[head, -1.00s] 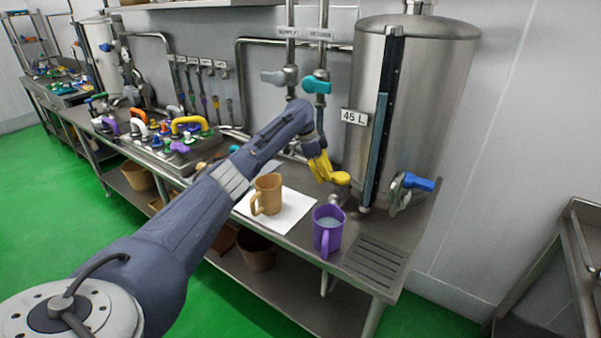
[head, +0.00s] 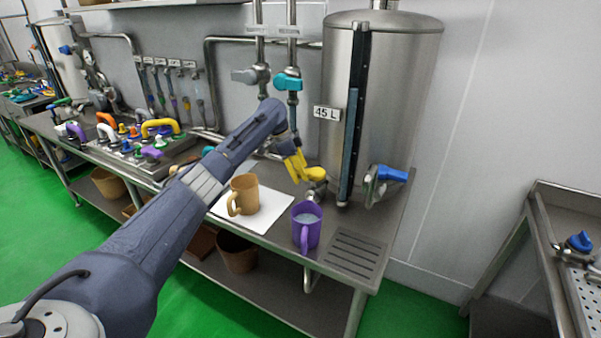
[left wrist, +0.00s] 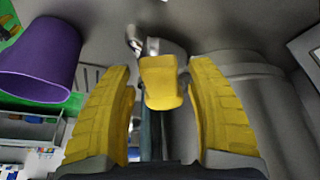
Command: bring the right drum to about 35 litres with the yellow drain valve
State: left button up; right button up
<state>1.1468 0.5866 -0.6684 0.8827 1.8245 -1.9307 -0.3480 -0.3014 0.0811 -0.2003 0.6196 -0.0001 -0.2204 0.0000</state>
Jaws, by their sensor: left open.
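The right drum (head: 405,110) is a steel tank with a "45 L" sign (head: 327,113) and an upright sight gauge (head: 352,130). The gauge's lower part looks bluish; I cannot read an exact level. The yellow drain valve handle (head: 314,173) is low on the drum's left side. My left gripper (head: 297,168) is open beside it. In the left wrist view, the yellow handle (left wrist: 161,84) sits between the tips of my open left gripper (left wrist: 164,90), with gaps on both sides. My right gripper is out of view.
A purple mug (head: 307,228) with pale liquid stands below the valve, near a drain grate (head: 355,252). A tan mug (head: 244,196) stands on a white sheet (head: 270,213). A blue-handled valve (head: 388,174) is on the drum's front. Teal (head: 288,83) and grey (head: 250,75) valves are above.

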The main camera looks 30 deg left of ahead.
pick_arm(q)
jog(key=shift+r, duration=0.1)
jog(key=v, duration=1.1)
jog(key=shift+a+r, duration=0.2)
jog(key=shift+r, duration=0.15)
dwell(6.5)
